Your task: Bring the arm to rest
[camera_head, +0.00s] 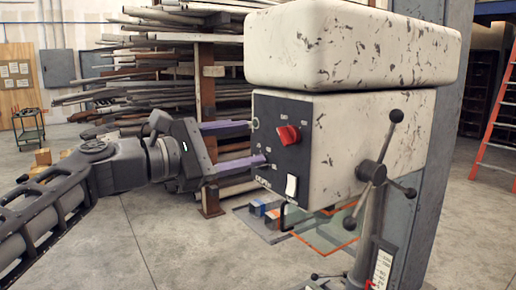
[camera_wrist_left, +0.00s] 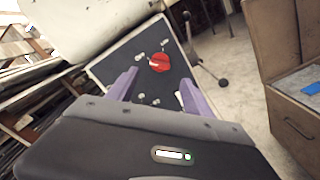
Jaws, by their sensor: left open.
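My left gripper (camera_head: 256,143) is open, with its two purple fingers apart and nothing between them. In the head view the fingers point right, toward the dark control panel (camera_head: 272,112) of a worn white machine (camera_head: 340,140). The panel carries a red knob (camera_head: 288,135), a white switch (camera_head: 291,186) and several small buttons. The fingertips overlap the panel's left part; I cannot tell whether they touch it. In the left wrist view the fingers (camera_wrist_left: 155,90) show in front of the panel, with the red knob (camera_wrist_left: 159,62) beyond them. My right gripper is not in view.
A rack of pipes and bars (camera_head: 170,70) stands behind my left arm. A handle with several dark knobs (camera_head: 378,172) sits on the machine's right side. A red ladder (camera_head: 495,115) stands at the right. Open concrete floor (camera_head: 160,235) lies below my arm.

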